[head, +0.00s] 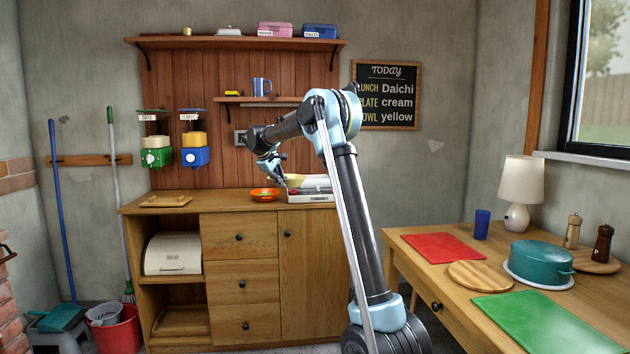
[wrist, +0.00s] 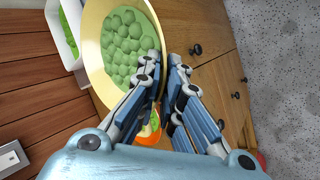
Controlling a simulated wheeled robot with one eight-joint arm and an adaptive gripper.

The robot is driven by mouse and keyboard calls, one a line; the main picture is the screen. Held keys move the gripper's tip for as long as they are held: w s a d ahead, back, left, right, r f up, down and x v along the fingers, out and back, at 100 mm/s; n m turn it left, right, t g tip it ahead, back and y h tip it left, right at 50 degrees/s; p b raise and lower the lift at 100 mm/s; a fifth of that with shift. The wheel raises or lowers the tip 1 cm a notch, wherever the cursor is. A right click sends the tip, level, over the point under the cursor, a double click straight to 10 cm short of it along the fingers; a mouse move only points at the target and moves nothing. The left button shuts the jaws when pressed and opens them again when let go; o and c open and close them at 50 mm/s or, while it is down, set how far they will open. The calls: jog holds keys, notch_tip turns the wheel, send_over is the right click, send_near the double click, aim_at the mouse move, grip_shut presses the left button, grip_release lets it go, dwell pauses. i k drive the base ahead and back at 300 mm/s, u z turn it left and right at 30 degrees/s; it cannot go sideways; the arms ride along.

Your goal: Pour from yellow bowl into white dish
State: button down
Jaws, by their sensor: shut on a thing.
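The yellow bowl (wrist: 91,58) is held in my gripper (wrist: 164,62), whose fingers are shut on its rim. Many round green pieces (wrist: 126,45) lie inside it in the wrist view. In the head view the bowl (head: 292,181) is small and partly hidden behind my gripper (head: 280,178), above the cabinet top. A white dish (wrist: 52,22) with green inside shows beyond the bowl at the top left of the wrist view, partly cut off and partly covered by the bowl. In the head view a white item (head: 318,183) at the bowl's right may be this dish.
Two dispensers (head: 194,145) hang on the wood panel behind.

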aim_at(314, 181)
jog(key=i, duration=1.1)
